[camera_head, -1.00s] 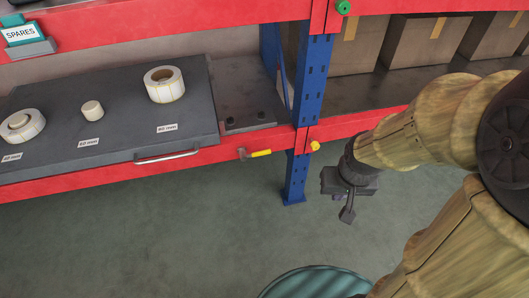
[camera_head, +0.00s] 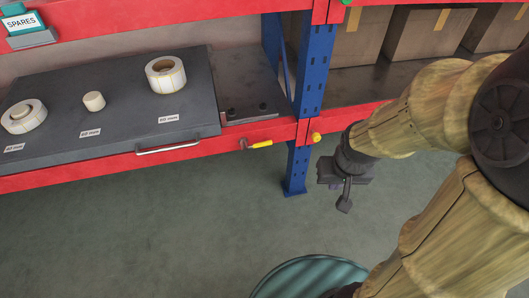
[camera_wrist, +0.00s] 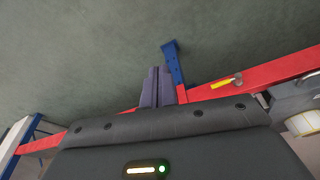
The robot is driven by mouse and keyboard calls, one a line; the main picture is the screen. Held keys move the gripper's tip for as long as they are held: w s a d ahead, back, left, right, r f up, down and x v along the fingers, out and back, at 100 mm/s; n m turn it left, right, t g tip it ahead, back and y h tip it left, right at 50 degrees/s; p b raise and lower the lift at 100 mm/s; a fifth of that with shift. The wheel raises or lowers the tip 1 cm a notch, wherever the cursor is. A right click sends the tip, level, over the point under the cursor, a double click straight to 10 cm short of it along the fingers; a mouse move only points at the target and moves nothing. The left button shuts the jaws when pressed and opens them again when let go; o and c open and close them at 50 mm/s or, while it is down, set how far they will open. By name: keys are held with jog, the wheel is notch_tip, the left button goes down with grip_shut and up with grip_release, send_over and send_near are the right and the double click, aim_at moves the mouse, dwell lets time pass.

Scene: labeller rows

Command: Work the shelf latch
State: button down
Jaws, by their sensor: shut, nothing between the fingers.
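The shelf latch (camera_head: 257,144) is a small lever with a yellow grip on the red front beam (camera_head: 210,152), just left of the blue upright. It lies roughly level along the beam. In the wrist view the latch (camera_wrist: 222,83) shows right of my fingers, its yellow grip pointing left. My gripper (camera_head: 345,204) hangs in front of the rack, to the right of and below the latch, clear of it. In the wrist view my gripper's fingers (camera_wrist: 157,88) are together with nothing between them.
A dark board (camera_head: 110,105) with label rolls (camera_head: 166,75) and a metal handle (camera_head: 168,149) lies on the shelf. Cardboard boxes (camera_head: 420,35) stand right. A teal round object (camera_head: 308,278) is below.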

aim_at(258, 144)
jog(key=w+a+f+n+t+h+p, duration=0.1)
jog(key=w+a+f+n+t+h, duration=0.15)
jog(key=w+f+n, duration=0.7)
jog(key=w+a+f+n+t+h, duration=0.1)
jog(key=w+a+f+n+t, duration=0.15)
jog(key=w+f+n, duration=0.7)
jog(key=a+f+n+t+y, duration=0.2)
jog(key=a+n+t+y, duration=0.2)
jog(key=n, duration=0.6)
jog(key=s+a+f+n+t+y, duration=0.1)
jog(key=a+f+n+t+y, duration=0.2)
jog(key=n, duration=0.7)
jog(key=a+t+y, duration=0.1)
jog(key=a, duration=0.1)
jog(key=shift+s+a+p, duration=0.2)
jog(key=shift+a+p, duration=0.15)
jog(key=shift+a, duration=0.05)
jog(key=shift+w+f, duration=0.1)
jog(key=shift+f, duration=0.05)
jog(key=b+x, duration=0.3)
jog(key=x, duration=0.7)
jog(key=r, duration=0.2)
jog(key=s+r, duration=0.1)
jog(key=r, duration=0.1)
jog(key=shift+b, duration=0.3)
